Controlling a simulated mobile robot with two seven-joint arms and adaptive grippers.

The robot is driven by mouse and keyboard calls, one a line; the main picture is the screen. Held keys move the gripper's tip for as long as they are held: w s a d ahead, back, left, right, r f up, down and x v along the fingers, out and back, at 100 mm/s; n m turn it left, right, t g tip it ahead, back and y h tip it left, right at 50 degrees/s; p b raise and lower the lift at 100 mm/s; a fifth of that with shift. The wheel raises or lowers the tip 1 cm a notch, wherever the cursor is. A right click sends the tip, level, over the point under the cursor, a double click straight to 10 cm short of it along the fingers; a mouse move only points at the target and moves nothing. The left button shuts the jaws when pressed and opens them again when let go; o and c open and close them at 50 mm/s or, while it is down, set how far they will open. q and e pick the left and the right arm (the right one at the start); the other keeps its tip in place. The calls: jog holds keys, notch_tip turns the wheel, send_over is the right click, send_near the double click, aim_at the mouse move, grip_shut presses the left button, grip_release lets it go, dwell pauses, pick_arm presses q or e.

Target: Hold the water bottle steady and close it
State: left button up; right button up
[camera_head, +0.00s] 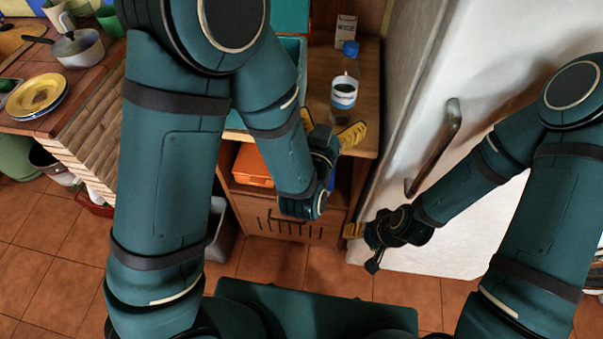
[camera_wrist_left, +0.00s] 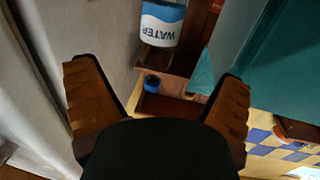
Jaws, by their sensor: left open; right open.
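The water bottle (camera_head: 344,92) is clear with a white and blue label, and stands upright on the wooden counter. A blue cap (camera_head: 351,48) is at its top; I cannot tell whether it is fastened. In the left wrist view the label (camera_wrist_left: 160,26) reads upside down and the cap (camera_wrist_left: 152,83) shows below it. My left gripper (camera_head: 330,128) is open and empty at the counter's front edge, in front of the bottle and apart from it. In the wrist view the bottle lies beyond its spread fingers. My right gripper (camera_head: 358,231) is open, lower, near the fridge.
A white fridge (camera_head: 480,80) with a long handle (camera_head: 440,145) stands close on the right. A small carton (camera_head: 346,30) is behind the bottle. An orange box (camera_head: 253,165) sits on the shelf below.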

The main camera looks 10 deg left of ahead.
pick_arm(q)
jog(key=a+f+n+g, duration=0.1)
jog(key=a+f+g, duration=0.35)
jog(key=f, duration=0.65)
jog(key=s+a+f+n+g+h, duration=0.1)
jog(key=s+a+f+n+g, duration=0.1)
jog(key=s+f+g, duration=0.9)
jog(key=s+a+f, duration=0.1)
jog(key=s+f, duration=0.2)
jog(key=f, duration=0.1)
jog(key=shift+s+a, duration=0.15)
jog(key=shift+a, duration=0.2)
